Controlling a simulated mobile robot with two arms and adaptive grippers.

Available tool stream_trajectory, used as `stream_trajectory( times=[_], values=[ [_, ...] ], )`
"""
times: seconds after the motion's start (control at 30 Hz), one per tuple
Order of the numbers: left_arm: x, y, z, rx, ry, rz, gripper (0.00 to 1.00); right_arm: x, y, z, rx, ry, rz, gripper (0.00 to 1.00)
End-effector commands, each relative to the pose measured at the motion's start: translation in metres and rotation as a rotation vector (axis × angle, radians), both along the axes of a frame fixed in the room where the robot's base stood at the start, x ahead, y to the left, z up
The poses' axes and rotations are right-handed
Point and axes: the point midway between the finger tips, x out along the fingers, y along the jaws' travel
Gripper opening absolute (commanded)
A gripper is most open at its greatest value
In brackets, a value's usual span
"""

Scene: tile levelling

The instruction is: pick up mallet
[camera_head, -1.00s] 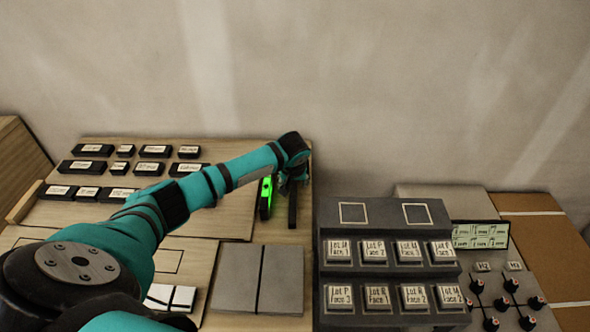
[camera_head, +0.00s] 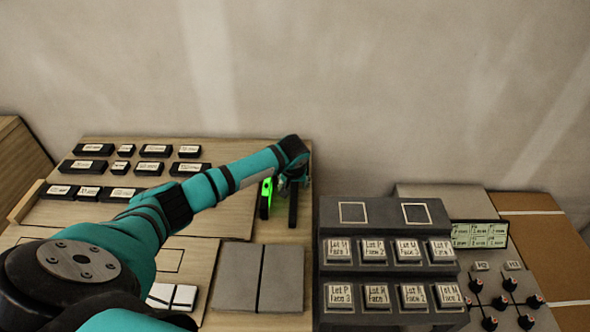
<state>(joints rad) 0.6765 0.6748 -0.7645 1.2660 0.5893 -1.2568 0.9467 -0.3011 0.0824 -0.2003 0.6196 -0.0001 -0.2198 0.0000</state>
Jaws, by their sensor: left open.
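My left arm reaches in from the lower left across the wooden board. Its gripper (camera_head: 286,186) is at the board's far right corner, pointing down, open and small in the picture. Just left of it is a dark upright piece with a bright green stripe (camera_head: 266,196). A dark bar (camera_head: 293,207) hangs or stands directly below the gripper. I cannot tell whether this bar is a finger or part of a tool. No mallet can be made out clearly; the wrist hides part of that spot. My right gripper is not in view.
Several labelled black blocks (camera_head: 152,168) stand on the board at left. Two grey tiles (camera_head: 237,277) lie in front of the gripper. A grey stepped rack (camera_head: 386,272) with labelled tiles stands at right, beside a panel with black knobs (camera_head: 501,303).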

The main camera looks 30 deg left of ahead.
Motion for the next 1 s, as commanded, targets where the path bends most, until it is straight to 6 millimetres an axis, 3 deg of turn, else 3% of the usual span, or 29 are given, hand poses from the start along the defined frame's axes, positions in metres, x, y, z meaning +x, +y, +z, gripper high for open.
stream_trajectory(
  times=[0.07,0.43,1.0],
  values=[
    [0.0,0.0,-0.0001,0.0,0.0,0.0,0.48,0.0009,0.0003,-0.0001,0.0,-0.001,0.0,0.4],
    [0.0,0.0001,0.0001,0.0,0.0,0.0,0.0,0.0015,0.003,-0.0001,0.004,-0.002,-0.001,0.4],
    [0.0019,0.0009,0.0038,0.002,-0.007,-0.002,0.0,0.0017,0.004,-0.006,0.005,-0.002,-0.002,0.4]
  ],
)
